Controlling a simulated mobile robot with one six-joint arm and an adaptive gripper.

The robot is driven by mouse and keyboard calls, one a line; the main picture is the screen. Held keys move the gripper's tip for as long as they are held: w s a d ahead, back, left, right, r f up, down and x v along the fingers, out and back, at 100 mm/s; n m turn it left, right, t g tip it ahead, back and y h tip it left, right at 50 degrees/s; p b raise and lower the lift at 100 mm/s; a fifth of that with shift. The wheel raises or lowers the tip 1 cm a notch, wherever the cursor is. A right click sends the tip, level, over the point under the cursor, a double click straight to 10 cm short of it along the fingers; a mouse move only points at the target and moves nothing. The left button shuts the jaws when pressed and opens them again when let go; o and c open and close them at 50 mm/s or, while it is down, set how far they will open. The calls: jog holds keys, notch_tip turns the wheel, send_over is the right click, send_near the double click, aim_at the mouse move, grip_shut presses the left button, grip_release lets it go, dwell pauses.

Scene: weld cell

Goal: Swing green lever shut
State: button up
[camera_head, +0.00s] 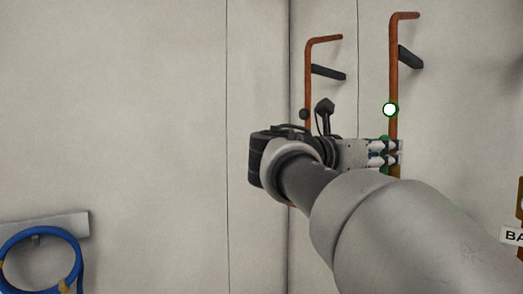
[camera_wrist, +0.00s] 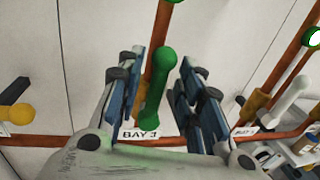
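The green lever (camera_wrist: 157,85) is in the middle of the wrist view, a rounded bar that slants slightly. A tag reading BAY with a partly hidden number (camera_wrist: 138,134) is by its lower end. My gripper (camera_wrist: 168,80) is open, with one blue-and-grey finger on each side of the lever. The left finger looks closer to the lever than the right one; I cannot tell whether it touches. In the head view my gripper (camera_head: 388,153) is at the right copper pipe, with small green parts (camera_head: 384,142) of the lever area showing around the fingers, mostly hidden.
Copper pipes (camera_head: 309,80) with dark brackets run up the pale wall. A lit white lamp with a green rim (camera_head: 390,109) is just above my gripper. A white lever (camera_wrist: 290,95) is to the right, a yellow knob (camera_wrist: 20,113) to the left. A blue hose (camera_head: 42,232) hangs far left.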

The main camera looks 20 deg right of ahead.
jog(key=shift+c, duration=0.6)
grip_shut()
jog(key=shift+s, duration=0.1)
jog(key=s+d+f+m+t+y+b, duration=0.2)
jog(key=s+f+m+b, duration=0.4)
jog(key=m+b, duration=0.4)
jog(key=shift+d+f+m+t+y, duration=0.15)
jog(key=shift+d+m+t+y, duration=0.25)
jog(key=shift+m, duration=2.4)
jog(key=shift+a+b, duration=0.1)
jog(key=shift+b, duration=0.2)
jog(key=shift+o, duration=0.6)
grip_release()
